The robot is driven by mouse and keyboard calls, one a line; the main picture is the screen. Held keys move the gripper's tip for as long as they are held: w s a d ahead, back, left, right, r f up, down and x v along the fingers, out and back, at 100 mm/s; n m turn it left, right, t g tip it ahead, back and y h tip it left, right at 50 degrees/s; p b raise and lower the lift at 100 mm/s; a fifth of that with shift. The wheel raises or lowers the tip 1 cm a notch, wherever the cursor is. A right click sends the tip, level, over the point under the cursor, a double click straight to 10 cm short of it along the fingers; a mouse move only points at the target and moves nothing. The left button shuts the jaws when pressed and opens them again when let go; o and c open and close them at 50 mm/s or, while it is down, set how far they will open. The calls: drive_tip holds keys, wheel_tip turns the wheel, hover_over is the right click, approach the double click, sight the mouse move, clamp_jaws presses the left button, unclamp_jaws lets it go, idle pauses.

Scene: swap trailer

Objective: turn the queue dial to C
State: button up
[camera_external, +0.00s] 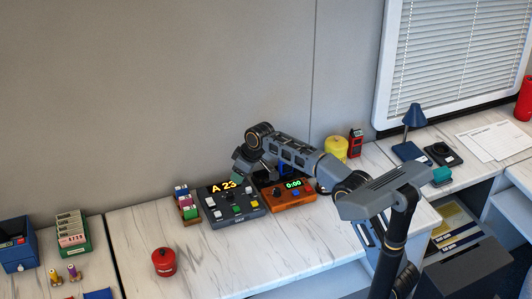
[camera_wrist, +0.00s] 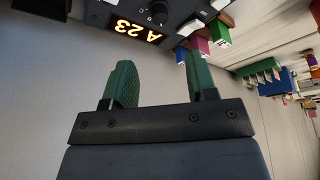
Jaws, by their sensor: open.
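The queue console (camera_external: 238,217) is a dark box on the counter with several coloured buttons and an orange display (camera_external: 222,187) reading "A 23". In the wrist view the display (camera_wrist: 134,31) sits near the top edge, with a dark round knob (camera_wrist: 157,13) beside it, likely the queue dial. Its pointer setting is too small to read. My gripper (camera_external: 240,168) is above the back of the console near the wall. In the wrist view its green fingers (camera_wrist: 163,80) are apart with nothing between them, and the knob is beyond them, untouched.
An orange timer box (camera_external: 290,192) showing "0:00" stands close to the console's right. A small rack of coloured blocks (camera_external: 186,206) is close at its left. A red canister (camera_external: 164,262) stands in front left. The counter in front of the console is clear.

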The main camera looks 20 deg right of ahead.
sight(230, 193)
drive_tip(key=b+x, duration=0.1)
drive_tip(key=x, duration=1)
drive_tip(key=shift+b, duration=0.35)
drive_tip(key=c, duration=0.9)
